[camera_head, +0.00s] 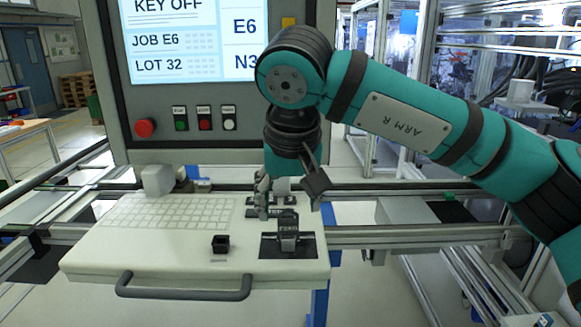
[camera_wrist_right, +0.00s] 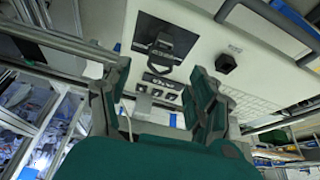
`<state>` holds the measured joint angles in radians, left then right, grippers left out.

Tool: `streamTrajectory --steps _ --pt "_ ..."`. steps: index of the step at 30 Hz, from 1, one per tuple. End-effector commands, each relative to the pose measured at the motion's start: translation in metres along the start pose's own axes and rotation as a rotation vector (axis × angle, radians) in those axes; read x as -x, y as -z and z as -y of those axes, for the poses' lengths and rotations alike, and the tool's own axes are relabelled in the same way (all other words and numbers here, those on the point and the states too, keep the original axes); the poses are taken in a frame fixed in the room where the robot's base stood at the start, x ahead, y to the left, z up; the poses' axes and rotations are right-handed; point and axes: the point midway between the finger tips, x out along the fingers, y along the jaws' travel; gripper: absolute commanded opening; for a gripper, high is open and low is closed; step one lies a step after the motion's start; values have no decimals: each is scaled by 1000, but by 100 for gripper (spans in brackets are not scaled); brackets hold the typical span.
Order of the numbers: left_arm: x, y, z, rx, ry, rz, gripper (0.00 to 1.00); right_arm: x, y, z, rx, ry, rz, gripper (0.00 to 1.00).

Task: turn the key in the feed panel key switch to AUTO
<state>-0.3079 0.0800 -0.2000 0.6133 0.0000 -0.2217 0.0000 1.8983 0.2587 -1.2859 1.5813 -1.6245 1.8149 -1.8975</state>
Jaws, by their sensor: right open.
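My right gripper (camera_head: 287,196) points down over the rear right of the white console deck (camera_head: 180,250). Its fingers are apart, with nothing between them. In the right wrist view the open gripper (camera_wrist_right: 160,78) frames small black plates with fittings (camera_wrist_right: 163,88) on the deck. In the head view these plates are partly hidden behind the gripper. Nearer the deck's front, a black plate carries a grey upright fitting (camera_head: 288,232), which also shows in the wrist view (camera_wrist_right: 163,46). The screen (camera_head: 185,40) reads KEY OFF. I cannot make out the key itself. My left gripper is not in view.
A small black block (camera_head: 220,243) stands on the deck left of the grey fitting. A keyboard (camera_head: 170,213) lies at the left, and a grey handle (camera_head: 183,290) runs along the front. A red button (camera_head: 145,128) and smaller buttons sit below the screen. Metal rails (camera_head: 420,236) run behind.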

Motion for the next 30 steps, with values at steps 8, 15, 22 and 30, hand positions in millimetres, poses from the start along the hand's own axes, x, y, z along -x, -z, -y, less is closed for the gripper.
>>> streamTrajectory --steps 8,15,22,30 --pt "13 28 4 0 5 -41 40 -47 0 0 0 0 3 62" --pt "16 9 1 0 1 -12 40 -65 0 0 0 1 0 62" --pt "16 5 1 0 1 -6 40 -68 0 0 0 1 -1 62" --pt "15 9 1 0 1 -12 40 -67 0 0 0 1 -1 34"
